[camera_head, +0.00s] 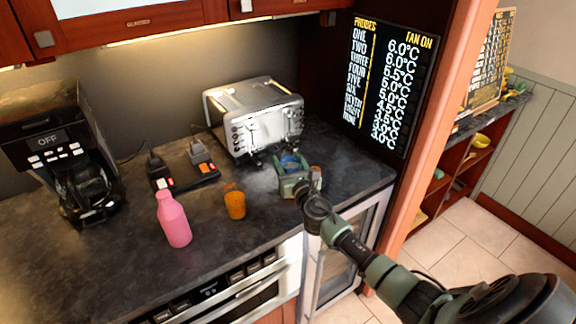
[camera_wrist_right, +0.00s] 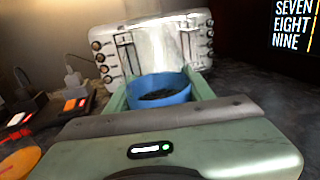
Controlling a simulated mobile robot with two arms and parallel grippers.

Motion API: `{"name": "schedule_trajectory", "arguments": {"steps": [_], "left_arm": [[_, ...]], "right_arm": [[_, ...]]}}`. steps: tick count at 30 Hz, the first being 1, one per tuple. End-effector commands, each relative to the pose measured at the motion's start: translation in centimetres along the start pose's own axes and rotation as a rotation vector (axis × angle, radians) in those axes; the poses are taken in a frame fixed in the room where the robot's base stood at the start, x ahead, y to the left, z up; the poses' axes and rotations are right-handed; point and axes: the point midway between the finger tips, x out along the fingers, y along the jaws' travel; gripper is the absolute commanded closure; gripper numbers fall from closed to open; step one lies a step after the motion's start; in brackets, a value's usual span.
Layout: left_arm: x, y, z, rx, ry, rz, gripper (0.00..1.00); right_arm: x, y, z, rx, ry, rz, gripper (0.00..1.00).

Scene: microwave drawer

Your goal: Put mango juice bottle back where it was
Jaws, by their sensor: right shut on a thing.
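My right gripper (camera_head: 291,166) is over the right part of the counter, shut on a blue round container (camera_head: 289,161). In the right wrist view the blue container (camera_wrist_right: 160,88) sits between the two green fingers, its rim up and its inside dark. I cannot tell whether it touches the counter. No label shows on it, so I cannot tell whether it is the mango juice bottle. A pink bottle (camera_head: 173,220) stands upright near the counter's front edge. An orange cup-like thing (camera_head: 235,204) stands between it and my right gripper. My left gripper is not in view.
A silver toaster (camera_head: 254,116) stands close behind my right gripper. A black coffee maker (camera_head: 62,150) is at the left. Two dark devices with orange lights (camera_head: 204,162) lie between them. The dark counter (camera_head: 110,265) is clear at front left. An oven (camera_head: 240,290) is below.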

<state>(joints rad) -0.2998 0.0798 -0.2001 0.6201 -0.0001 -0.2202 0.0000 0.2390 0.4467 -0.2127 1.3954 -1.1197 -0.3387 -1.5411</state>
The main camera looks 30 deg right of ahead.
Motion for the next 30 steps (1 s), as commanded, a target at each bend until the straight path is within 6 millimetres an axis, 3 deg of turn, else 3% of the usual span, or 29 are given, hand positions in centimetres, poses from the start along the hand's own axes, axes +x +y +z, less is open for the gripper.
{"name": "schedule_trajectory", "arguments": {"steps": [12,13,15,26,30], "left_arm": [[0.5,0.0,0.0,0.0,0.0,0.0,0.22],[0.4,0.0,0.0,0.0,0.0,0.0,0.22],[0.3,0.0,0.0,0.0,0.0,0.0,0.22],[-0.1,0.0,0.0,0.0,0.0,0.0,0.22],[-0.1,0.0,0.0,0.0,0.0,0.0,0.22]], "right_arm": [[0.1,0.0,-0.5,-0.001,-0.003,-0.001,1.0],[0.0,0.0,-0.4,-0.001,-0.001,-0.001,0.39],[0.0,0.0,-0.4,-0.001,-0.001,-0.001,0.26],[0.0,0.0,0.1,0.0,-0.001,-0.001,0.26],[-1.7,-0.1,-0.1,-0.002,0.0,0.001,0.26]]}}
